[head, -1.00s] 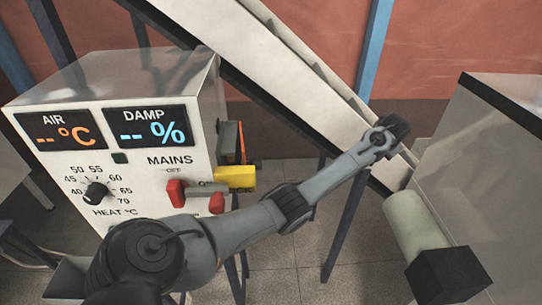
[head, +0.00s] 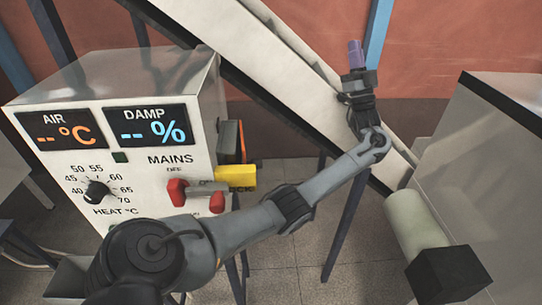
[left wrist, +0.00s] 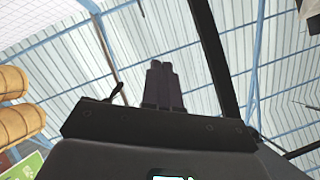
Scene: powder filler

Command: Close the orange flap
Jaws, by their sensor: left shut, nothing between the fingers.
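My left gripper (head: 355,50) points upward in front of the sloping white chute, with its purple fingers together and nothing between them. In the left wrist view the shut fingers (left wrist: 162,82) stand against the ceiling, touching nothing. A narrow orange strip (head: 243,142) shows on the right side of the white control box, beside a dark block. I cannot tell whether this strip is the orange flap; no other clear flap shows. My gripper is well to the right of it and higher in the picture. My right gripper is not in view.
The control box (head: 140,75) carries displays, a heat knob (head: 96,192), a red mains lever (head: 177,193) and a yellow block (head: 236,177). The chute (head: 240,45) slopes down to the right. A grey cabinet (head: 495,150) with a pale roller (head: 411,225) stands at right.

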